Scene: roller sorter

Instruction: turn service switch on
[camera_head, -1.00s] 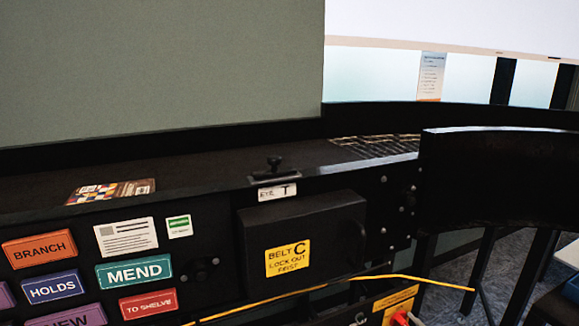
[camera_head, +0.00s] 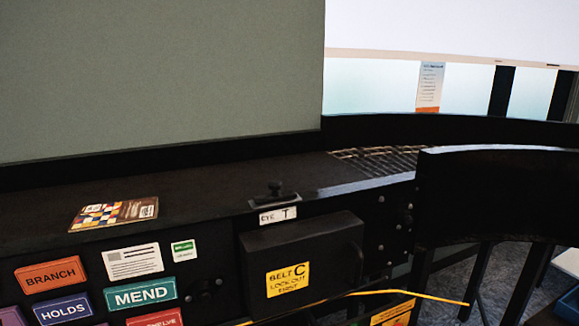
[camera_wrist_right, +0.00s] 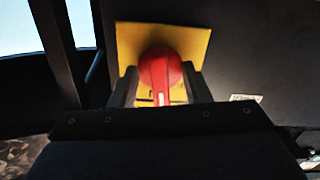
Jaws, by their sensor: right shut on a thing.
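The red rotary switch handle (camera_wrist_right: 160,72) sits on a square yellow plate (camera_wrist_right: 190,40) on a dark panel in the right wrist view. Its grip bar lies upright in that picture. My right gripper (camera_wrist_right: 158,88) has one finger on each side of the red handle and is shut on it. The fingers and gripper body hide its lower part. In the head view only part of a yellow plate (camera_head: 393,312) shows at the bottom edge, and the red handle is out of frame. My left gripper is not in view.
A dark cover box (camera_head: 330,255) carries a yellow "BELT C LOCK OUT FIRST" label (camera_head: 288,280). A yellow cable (camera_head: 410,294) runs across below it. A book (camera_head: 113,213) lies on the dark ledge. A curved black part (camera_head: 490,195) stands at right.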

